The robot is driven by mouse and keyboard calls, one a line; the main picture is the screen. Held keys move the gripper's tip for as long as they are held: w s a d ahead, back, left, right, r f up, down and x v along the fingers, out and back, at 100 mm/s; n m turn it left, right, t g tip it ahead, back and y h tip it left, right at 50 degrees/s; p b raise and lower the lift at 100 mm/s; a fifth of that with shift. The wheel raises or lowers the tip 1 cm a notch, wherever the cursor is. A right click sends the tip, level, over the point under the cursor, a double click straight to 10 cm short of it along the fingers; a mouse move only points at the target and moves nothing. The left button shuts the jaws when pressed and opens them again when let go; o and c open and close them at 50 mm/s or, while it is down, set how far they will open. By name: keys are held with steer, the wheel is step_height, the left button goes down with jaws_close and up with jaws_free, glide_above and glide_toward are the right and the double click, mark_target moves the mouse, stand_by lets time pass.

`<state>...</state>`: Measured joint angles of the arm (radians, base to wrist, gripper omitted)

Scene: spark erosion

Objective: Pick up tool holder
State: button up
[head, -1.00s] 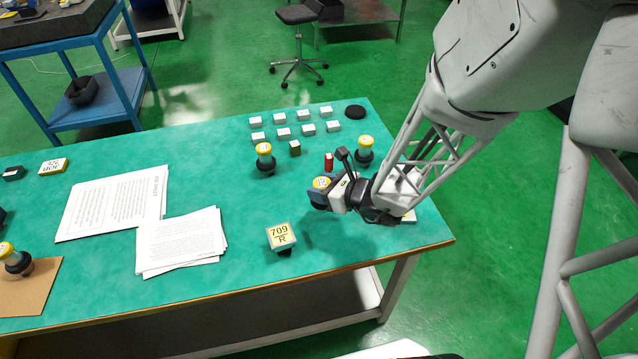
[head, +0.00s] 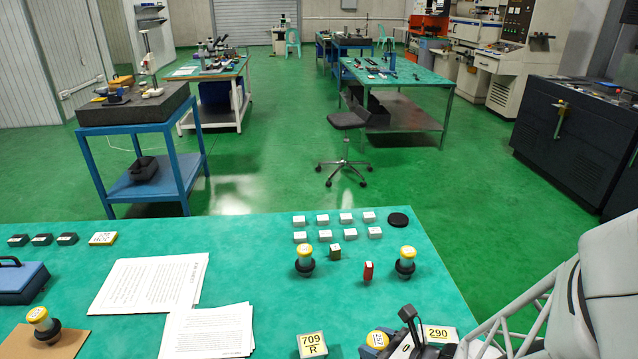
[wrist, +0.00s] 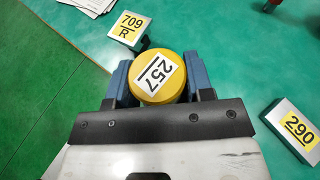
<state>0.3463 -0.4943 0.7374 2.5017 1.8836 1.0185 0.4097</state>
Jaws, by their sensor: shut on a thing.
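The tool holder has a round yellow cap marked 257 (head: 377,340) and shows at the bottom of the head view. The same cap is large in the wrist view (wrist: 157,77). My gripper (wrist: 160,84) is shut on this holder, with one blue-grey finger on each side of it. In the head view my gripper (head: 398,346) is partly cut off by the lower edge. The holder's lower part is hidden, so I cannot tell how high it is above the table.
A 709/R block (head: 312,344) stands left of the holder and a 290 block (head: 438,333) right. Two other yellow-capped holders (head: 304,260) (head: 405,262), a red piece (head: 368,272) and several white blocks (head: 346,217) stand farther back. Papers (head: 208,331) lie left.

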steer(key=shift+r, duration=0.1)
stand_by(0.7)
steer(key=shift+r, duration=2.65)
steer(key=shift+w+a+r+n+g+y, duration=0.15)
steer(key=shift+w+a, duration=0.2)
steer(key=shift+w, duration=0.25)
steer(key=shift+w+a+f+n+g+y, duration=0.15)
steer(key=shift+w+a, duration=0.2)
steer(key=shift+w, duration=0.2)
steer(key=w+a+n+g+y, duration=0.1)
steer(key=w+a+n+g, duration=0.1)
steer(key=w+a, duration=0.5)
steer(key=w+a+n+g+y, duration=0.1)
steer(key=w+a, duration=0.2)
steer(key=a, duration=0.8)
steer(key=w+a+n+g+y, duration=0.1)
steer(key=w+a+n+g, duration=0.1)
steer(key=w+a, duration=0.55)
steer(key=shift+t, duration=0.4)
steer(key=f, duration=0.1)
steer(key=s+a+f, duration=0.1)
steer(key=f, duration=0.1)
steer(key=s+f, duration=0.1)
steer(key=f, duration=0.1)
steer(key=shift+a+f, duration=0.1)
steer(key=shift+a, duration=0.3)
